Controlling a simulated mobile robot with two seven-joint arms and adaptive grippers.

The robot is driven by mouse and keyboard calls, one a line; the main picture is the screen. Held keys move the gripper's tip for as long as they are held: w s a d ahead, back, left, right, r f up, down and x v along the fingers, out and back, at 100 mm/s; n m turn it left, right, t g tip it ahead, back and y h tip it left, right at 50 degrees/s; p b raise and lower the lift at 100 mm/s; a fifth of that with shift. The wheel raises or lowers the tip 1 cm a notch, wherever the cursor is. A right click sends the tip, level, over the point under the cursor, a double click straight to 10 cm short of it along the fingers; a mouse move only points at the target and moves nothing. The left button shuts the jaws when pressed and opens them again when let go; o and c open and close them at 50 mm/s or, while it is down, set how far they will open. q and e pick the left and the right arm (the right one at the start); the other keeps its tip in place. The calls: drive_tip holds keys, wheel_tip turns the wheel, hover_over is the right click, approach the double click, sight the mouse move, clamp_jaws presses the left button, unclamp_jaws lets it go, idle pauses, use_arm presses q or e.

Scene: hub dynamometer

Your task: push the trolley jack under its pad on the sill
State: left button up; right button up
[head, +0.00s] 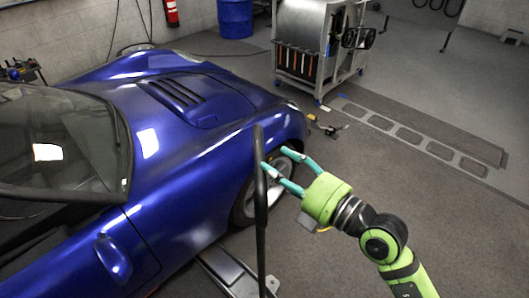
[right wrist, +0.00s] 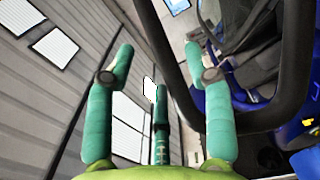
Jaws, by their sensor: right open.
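The blue car (head: 190,150) fills the left of the head view, its near front wheel (head: 248,200) beside my gripper. The trolley jack (head: 230,268) lies on the floor by the car's near side, at the bottom of the view. Its black handle (head: 261,215) stands upright and shows in the right wrist view as a dark bar loop (right wrist: 270,115). My right gripper (head: 277,160) is open, its teal fingers spread beside the upper handle. In the right wrist view the bar passes close by the fingers (right wrist: 158,70); contact is unclear. The jack's pad and the sill contact point are hidden.
A grey wheeled cabinet (head: 310,45) stands at the back. Small tools (head: 328,128) lie on the floor before it. A floor panel with several plates (head: 420,135) lies to the right. A blue drum (head: 235,18) stands at the wall. The floor at right is mostly clear.

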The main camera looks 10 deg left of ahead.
sight(260, 156)
drive_tip(key=p+x, duration=0.1)
drive_tip(key=x, duration=0.4)
drive_tip(key=shift+w+a+f, duration=0.1)
drive_tip(key=shift+w+a, duration=0.05)
drive_tip(key=shift+a, duration=0.25)
